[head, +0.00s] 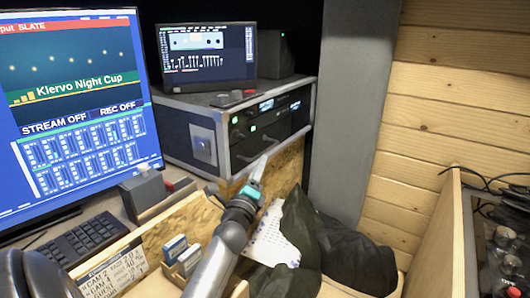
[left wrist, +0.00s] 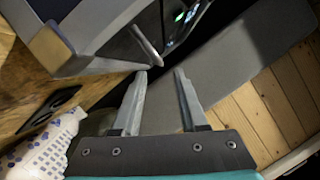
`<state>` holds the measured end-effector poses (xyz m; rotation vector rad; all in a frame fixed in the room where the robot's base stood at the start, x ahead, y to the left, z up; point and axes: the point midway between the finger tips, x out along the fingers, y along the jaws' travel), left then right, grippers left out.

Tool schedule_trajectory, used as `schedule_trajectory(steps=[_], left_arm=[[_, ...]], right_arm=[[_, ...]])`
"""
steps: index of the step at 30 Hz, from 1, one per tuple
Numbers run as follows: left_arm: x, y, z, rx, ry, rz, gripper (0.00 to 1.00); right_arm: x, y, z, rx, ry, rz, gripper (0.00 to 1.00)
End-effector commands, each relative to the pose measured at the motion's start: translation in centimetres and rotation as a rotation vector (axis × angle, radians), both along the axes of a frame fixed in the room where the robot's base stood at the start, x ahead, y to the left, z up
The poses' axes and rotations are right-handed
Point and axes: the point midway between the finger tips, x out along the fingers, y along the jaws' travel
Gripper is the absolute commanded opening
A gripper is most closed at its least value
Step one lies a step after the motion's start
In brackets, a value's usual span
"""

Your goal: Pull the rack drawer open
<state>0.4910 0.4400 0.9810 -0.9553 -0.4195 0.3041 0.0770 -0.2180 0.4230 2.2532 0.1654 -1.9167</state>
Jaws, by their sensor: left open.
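The rack case (head: 203,146) stands on the desk beside the big monitor, with dark units and small green lights on its front. The lower dark front panel (head: 262,146) looks like the drawer; a grey bar handle (left wrist: 146,45) shows in the left wrist view. My left gripper (head: 262,162) is just in front of and below that panel. Its fingers (left wrist: 160,72) are apart with nothing between them, and the handle's lower end lies just beyond the tips, nearer the left finger. Whether they touch I cannot tell. The drawer looks shut. My right gripper is not in view.
A small monitor (head: 207,54) and a speaker box sit on the case. A grey pillar (head: 350,110) stands close to its right. Dark bags (head: 345,255) and a white dotted item (head: 270,243) lie below. A wooden organiser (head: 200,213) holds cards beside my arm.

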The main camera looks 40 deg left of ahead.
Motion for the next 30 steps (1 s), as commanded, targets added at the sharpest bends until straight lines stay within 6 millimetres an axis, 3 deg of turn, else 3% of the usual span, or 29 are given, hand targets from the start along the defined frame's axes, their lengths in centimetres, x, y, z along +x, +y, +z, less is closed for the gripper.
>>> schedule_trajectory(steps=[12,27,30], left_arm=[[5.3,2.5,1.2,0.0,-0.001,-0.001,0.42],[6.4,3.1,1.5,-0.001,0.0,-0.001,0.42],[6.4,3.1,1.5,-0.001,0.0,-0.001,0.33]], right_arm=[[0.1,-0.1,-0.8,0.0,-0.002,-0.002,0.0],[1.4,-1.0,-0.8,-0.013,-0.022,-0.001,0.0],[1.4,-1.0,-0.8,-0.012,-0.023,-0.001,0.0]])
